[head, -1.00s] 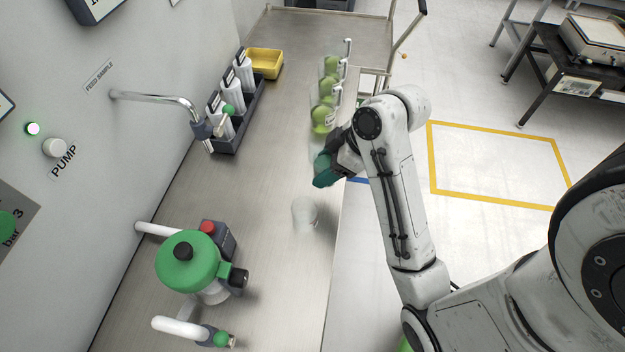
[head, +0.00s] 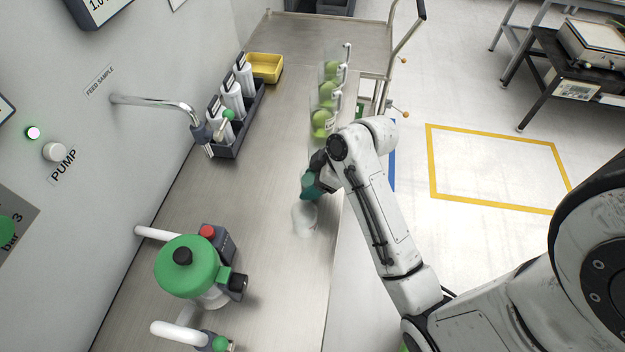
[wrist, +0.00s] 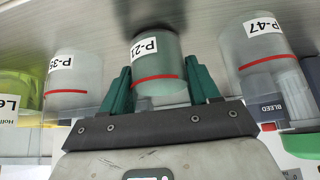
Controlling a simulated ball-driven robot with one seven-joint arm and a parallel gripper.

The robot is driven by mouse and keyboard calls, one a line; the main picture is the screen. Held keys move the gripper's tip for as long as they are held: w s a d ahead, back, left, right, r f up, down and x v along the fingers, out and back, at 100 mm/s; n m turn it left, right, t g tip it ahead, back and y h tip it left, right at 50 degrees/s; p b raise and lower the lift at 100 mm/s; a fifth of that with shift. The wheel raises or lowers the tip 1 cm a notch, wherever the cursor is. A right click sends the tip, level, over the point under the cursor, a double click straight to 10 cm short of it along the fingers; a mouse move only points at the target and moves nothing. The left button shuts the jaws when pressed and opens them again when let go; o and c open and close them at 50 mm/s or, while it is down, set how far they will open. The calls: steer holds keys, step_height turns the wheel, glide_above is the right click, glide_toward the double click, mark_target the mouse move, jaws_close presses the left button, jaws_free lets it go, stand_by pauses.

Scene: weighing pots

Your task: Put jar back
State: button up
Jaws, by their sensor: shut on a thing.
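My gripper (head: 316,181), with teal fingers, is at the bench's right edge in the head view. In the wrist view its fingers (wrist: 160,92) close on both sides of a clear jar (wrist: 158,55) with a red line and a white label starting "P-2". In the head view this jar is mostly hidden by the gripper. A clear jar (head: 304,218) stands just below the gripper in the head view. The wrist view has jar P-35 (wrist: 73,82) left of the held jar and jar P-47 (wrist: 262,70) right of it. I cannot tell whether the held jar touches the bench.
Clear holders with green round things (head: 326,95) stand in a row beyond the gripper. A dark rack of white bottles (head: 236,112), a yellow tray (head: 265,67) and a green-lidded vessel (head: 188,266) are on the left. The bench's middle (head: 245,185) is clear.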

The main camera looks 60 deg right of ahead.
steer(key=shift+f, duration=0.15)
steer(key=o, duration=1.2)
steer(key=p+v, duration=0.2)
steer(key=v, duration=1)
steer(key=shift+r, duration=0.2)
